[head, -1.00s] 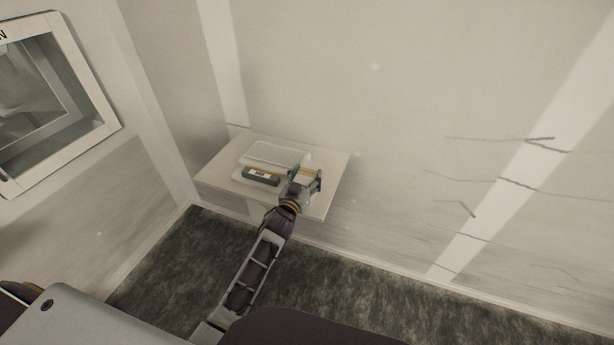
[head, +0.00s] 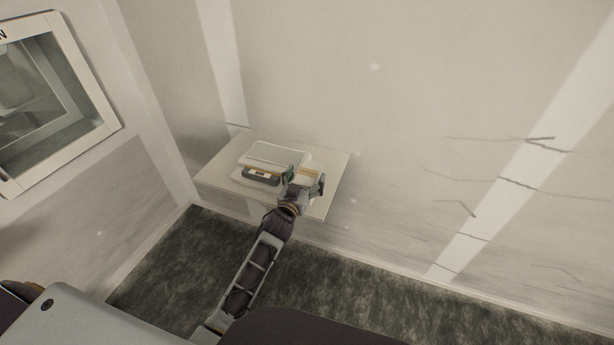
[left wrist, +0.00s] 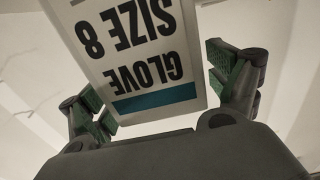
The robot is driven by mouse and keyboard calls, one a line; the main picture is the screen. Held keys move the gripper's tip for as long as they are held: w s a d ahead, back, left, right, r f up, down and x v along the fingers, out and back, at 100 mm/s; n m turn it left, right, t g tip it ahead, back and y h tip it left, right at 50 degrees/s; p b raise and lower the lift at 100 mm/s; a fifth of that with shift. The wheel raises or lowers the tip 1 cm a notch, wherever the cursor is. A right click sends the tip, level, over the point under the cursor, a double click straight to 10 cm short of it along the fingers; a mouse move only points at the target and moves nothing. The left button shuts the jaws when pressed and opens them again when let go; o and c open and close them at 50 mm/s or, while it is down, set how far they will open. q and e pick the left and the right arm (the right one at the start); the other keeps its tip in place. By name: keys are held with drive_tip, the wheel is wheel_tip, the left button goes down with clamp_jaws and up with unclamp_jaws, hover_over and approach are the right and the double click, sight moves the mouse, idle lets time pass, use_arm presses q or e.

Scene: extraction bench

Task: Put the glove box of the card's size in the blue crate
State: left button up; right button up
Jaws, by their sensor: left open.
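A white card (left wrist: 125,45) with a teal band reads "GLOVE SIZE 8", upside down in the left wrist view. In the head view my left gripper (head: 305,178) is over the right part of a small wall shelf. My right gripper, the glove boxes and the blue crate are not in view.
The pale shelf (head: 218,174) carries a white bench device (head: 275,154) with a dark display front, just left of my gripper. A framed, window-like cabinet (head: 98,135) is on the left wall. Dark floor (head: 345,285) lies below, and the right wall is bare but cracked.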

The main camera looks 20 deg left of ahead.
sight(302, 183)
use_arm(q)
drive_tip(key=shift+s+a, duration=0.1)
drive_tip(key=shift+s, duration=1.05)
drive_tip(key=shift+s+f, duration=0.1)
drive_tip(key=shift+s, duration=0.6)
drive_tip(key=s, duration=0.7)
drive_tip(key=shift+s+a+b, duration=0.2)
drive_tip(key=shift+a+b, duration=0.15)
use_arm(e)
drive_tip(key=shift+w+a+f, duration=0.1)
drive_tip(key=shift+w+f, duration=0.05)
drive_tip(key=shift+f, duration=0.25)
